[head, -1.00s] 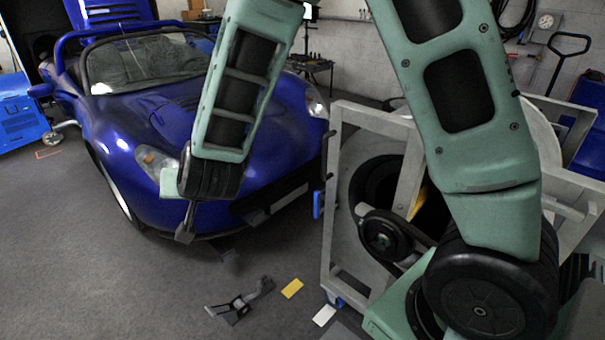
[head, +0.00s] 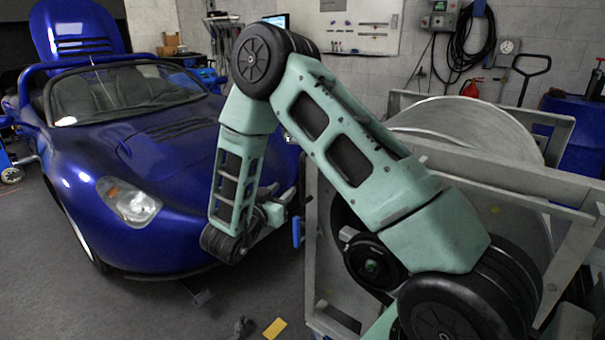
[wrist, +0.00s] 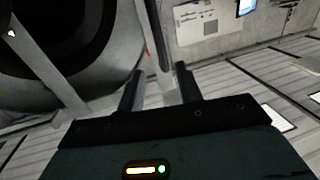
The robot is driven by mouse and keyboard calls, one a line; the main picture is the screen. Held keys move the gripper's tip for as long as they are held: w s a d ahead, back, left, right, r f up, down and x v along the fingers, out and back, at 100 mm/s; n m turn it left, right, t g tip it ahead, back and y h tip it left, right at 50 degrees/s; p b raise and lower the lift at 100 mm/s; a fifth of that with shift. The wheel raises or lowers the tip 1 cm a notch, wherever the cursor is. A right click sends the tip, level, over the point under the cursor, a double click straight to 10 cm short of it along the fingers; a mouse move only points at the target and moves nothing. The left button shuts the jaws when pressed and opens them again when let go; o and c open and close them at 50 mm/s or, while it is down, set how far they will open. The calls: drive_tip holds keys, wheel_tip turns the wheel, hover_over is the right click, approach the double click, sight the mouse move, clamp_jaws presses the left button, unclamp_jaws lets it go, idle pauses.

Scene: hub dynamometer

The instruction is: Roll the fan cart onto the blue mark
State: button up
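The fan cart (head: 500,180) stands at the right in the head view, a grey frame around a big round drum. My arm covers part of its front. A small blue handle (head: 297,232) shows at its left edge. My gripper (head: 278,207) is left of the cart, between it and the blue car. In the wrist view my gripper (wrist: 160,88) has its two fingers apart, with nothing held between them. The cart's round rim and grey frame (wrist: 110,82) fill the left of that view. I cannot make out a blue mark on the floor in either current view.
A blue open-top car (head: 110,200) stands close on the left. A yellow piece (head: 275,328) lies on the floor at the bottom. A pallet-truck handle (head: 530,70), a red extinguisher (head: 470,88) and a blue container (head: 575,135) are behind the cart. Grey floor is open in front of the car.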

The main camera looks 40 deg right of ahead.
sight(301, 174)
drive_tip(key=p+x, duration=0.1)
drive_tip(key=x, duration=1.1)
drive_tip(key=shift+w+d, duration=0.15)
clamp_jaws()
